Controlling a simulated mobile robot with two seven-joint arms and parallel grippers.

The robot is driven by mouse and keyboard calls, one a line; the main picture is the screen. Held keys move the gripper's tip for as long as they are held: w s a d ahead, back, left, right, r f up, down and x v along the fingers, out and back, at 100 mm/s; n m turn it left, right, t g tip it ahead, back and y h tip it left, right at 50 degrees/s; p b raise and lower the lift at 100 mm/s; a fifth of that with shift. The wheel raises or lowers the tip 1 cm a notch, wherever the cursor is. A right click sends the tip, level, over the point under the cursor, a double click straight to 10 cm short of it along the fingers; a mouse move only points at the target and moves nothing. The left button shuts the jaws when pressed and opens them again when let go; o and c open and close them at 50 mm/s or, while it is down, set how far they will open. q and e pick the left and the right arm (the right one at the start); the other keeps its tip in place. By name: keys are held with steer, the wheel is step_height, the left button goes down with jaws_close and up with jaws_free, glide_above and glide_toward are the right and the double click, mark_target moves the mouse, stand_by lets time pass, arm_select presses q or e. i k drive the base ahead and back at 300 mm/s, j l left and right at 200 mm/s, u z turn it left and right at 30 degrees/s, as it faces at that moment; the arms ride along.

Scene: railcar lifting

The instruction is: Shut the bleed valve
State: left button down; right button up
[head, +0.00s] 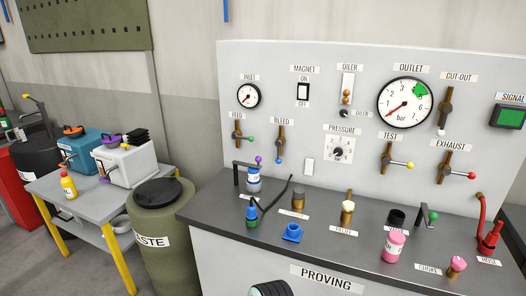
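The bleed valve (281,143) is on the grey upright panel, under the BLEED label (283,121), left of the panel's middle. It has a brown vertical body, and its lever with a blue tip points straight down, in line with the body. Nothing touches it. Neither of my grippers is in view.
The feed valve (238,137), test valve (387,162), exhaust valve (446,172) and cut-out valve (445,108) share the panel. Bottles, knobs and a black cable stand on the dark bench top (325,230) below. A waste drum (165,240) and side table (75,203) are left.

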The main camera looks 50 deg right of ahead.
mark_target(278, 142)
steer(key=z, duration=1.7)
